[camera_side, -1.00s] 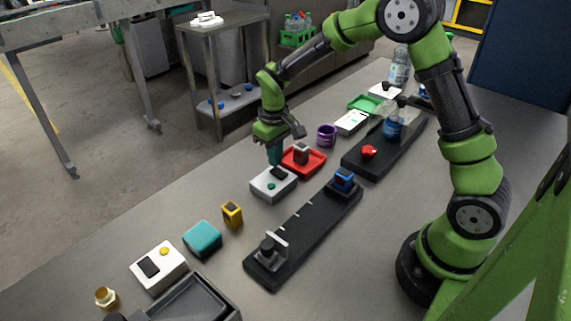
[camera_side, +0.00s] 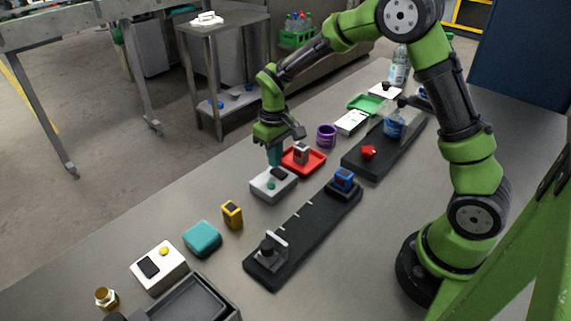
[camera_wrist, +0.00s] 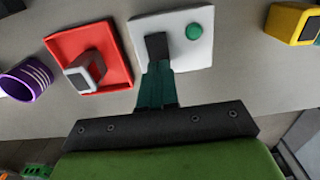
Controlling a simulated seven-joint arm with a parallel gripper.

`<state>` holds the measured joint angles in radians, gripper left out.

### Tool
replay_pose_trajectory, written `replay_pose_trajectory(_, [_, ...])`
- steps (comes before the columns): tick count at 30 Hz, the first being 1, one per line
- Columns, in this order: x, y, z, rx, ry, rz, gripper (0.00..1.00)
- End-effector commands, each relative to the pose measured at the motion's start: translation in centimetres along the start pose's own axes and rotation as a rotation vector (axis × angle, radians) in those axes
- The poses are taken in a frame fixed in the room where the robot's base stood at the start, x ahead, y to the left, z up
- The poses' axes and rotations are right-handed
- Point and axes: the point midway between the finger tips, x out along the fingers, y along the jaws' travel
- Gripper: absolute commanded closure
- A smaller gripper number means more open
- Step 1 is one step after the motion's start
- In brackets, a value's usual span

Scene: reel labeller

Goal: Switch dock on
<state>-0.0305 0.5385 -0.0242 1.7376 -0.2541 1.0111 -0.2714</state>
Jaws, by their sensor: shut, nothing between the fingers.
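A white switch box (camera_side: 273,184) with a black rocker switch (camera_wrist: 157,46) and a round green button or lamp (camera_wrist: 194,31) sits on the bench under my gripper. My gripper (camera_side: 275,163) points down, shut and empty, with its teal fingers at the rocker. In the wrist view the fingertips (camera_wrist: 157,68) overlap the near end of the rocker; I cannot tell whether they press it. Whether the green spot is lit is unclear. A second white box (camera_side: 159,266) with a black switch and a yellow button stands at the lower left. No label naming the dock is readable.
A purple cup (camera_side: 326,136), black rail (camera_side: 300,241), yellow block (camera_side: 232,215) and teal block (camera_side: 202,238) stand around. Bare bench lies left of the box.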

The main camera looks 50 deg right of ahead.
Motion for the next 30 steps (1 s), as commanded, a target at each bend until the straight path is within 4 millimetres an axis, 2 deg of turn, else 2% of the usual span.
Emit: replay_pose_trajectory(30, [1.6, 0.0, 0.0, 0.001, -0.002, -0.001, 1.00])
